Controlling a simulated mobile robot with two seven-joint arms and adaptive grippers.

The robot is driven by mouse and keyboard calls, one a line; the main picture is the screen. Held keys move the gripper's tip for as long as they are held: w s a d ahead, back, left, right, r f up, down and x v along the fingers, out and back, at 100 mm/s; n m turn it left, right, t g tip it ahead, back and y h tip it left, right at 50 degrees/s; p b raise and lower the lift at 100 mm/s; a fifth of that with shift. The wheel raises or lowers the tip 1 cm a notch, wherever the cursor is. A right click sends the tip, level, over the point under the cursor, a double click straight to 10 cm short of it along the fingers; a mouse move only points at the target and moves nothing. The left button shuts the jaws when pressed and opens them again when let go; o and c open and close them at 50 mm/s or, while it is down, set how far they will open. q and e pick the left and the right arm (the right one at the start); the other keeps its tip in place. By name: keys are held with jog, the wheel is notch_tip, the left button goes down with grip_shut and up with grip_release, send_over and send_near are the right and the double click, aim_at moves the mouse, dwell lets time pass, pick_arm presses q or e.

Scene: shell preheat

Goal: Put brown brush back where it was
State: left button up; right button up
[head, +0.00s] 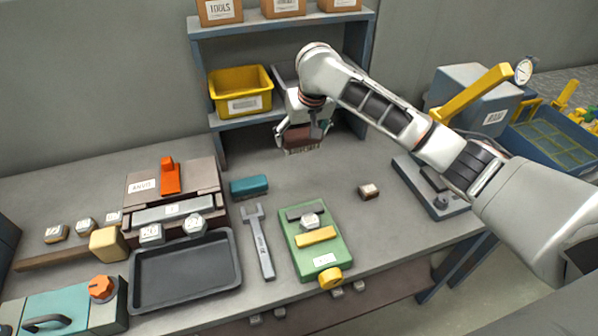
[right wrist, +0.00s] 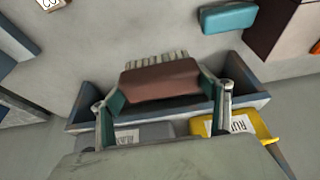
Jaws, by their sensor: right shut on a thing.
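The brown brush (head: 303,139) has a reddish-brown block and pale bristles. My right gripper (head: 304,128) is shut on it and holds it above the back of the workbench, in front of the shelf. In the right wrist view the brush (right wrist: 160,80) sits between the two fingers (right wrist: 165,100), bristles pointing to the top of the picture. My left gripper is in neither view.
The blue shelf (head: 245,121) holds a yellow bin (head: 240,90) and a grey bin (head: 285,75).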

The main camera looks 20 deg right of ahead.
notch_tip(320, 180, down, 14)
jog(key=shift+r, duration=0.1)
dwell(0.4)
jog(key=o, duration=1.1)
jog(key=shift+c, duration=0.2)
jog(key=v, duration=1.2)
